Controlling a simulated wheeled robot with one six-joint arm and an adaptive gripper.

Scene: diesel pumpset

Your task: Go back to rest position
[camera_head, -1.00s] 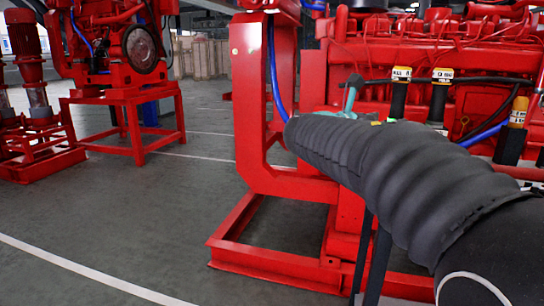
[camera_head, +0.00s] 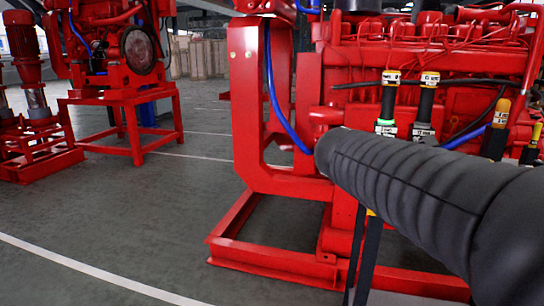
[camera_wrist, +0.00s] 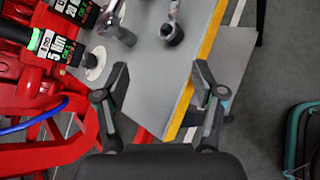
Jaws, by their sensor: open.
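My gripper (camera_wrist: 160,72) is open and empty in the wrist view, its two dark fingers spread apart. A grey surface with a yellow edge (camera_wrist: 206,48) lies beyond the fingers. In the head view my black-sleeved arm reaches in from the lower right, and my gripper is hidden there. Several upright black tools with yellow-and-white labels stand behind the arm, among them a left one (camera_head: 388,104) with a green ring and a middle one (camera_head: 426,106). In the wrist view a tool labelled 5 Nm (camera_wrist: 58,46) with a green band shows at the upper left.
A large red pumpset (camera_head: 455,58) on a red base frame (camera_head: 270,262) stands close behind my arm. Another red engine on a stand (camera_head: 130,122) is at the left. Metal socket-like parts (camera_wrist: 171,30) lie on the grey surface. Open grey floor (camera_head: 110,225) lies at the left.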

